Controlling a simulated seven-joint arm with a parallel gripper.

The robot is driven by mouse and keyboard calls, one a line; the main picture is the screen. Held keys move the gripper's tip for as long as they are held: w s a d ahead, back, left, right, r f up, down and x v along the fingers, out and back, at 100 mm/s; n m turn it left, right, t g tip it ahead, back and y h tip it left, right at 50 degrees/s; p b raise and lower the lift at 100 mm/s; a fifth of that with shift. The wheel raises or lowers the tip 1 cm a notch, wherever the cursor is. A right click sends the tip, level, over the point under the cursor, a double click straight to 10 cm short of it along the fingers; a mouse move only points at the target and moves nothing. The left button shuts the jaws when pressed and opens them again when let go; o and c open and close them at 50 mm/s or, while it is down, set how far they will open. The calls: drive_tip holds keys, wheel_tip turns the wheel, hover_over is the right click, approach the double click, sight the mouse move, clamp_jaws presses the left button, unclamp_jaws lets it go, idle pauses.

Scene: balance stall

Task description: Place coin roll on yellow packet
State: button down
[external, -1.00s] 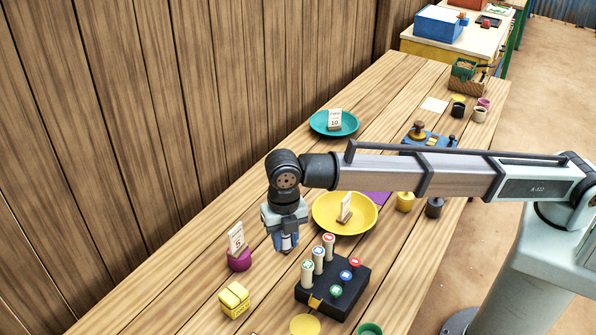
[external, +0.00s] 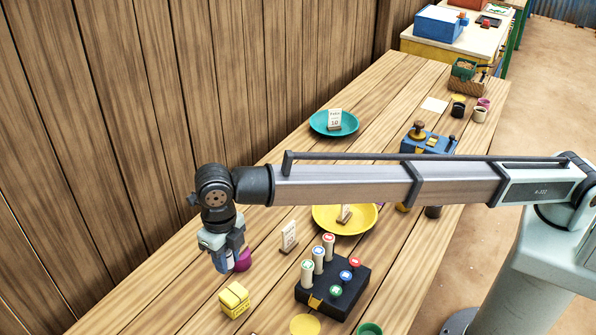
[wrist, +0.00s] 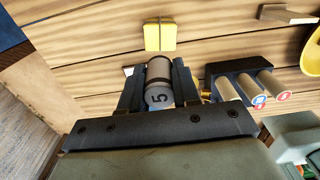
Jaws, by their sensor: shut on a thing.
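My gripper (external: 226,262) hangs over the near left part of the plank table in the external view. The yellow packet (external: 234,298) lies on the table below and just right of my gripper in the external view. The roll is mostly hidden by the fingers in the external view.
A black block (external: 332,288) with upright rolls and coloured knobs stands right of the packet. A magenta object (external: 243,260) is partly hidden behind my gripper. A small card (external: 289,236) and a yellow dish (external: 364,220) stand behind. The wooden wall is at the left.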

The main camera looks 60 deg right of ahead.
sight(233, 293)
drive_tip(key=shift+f, duration=4.8)
drive_tip(key=c, duration=0.8)
unclamp_jaws()
drive_tip(key=shift+f, duration=0.1)
wheel_tip(233, 293, up, 12)
drive_tip(key=shift+r, duration=0.15)
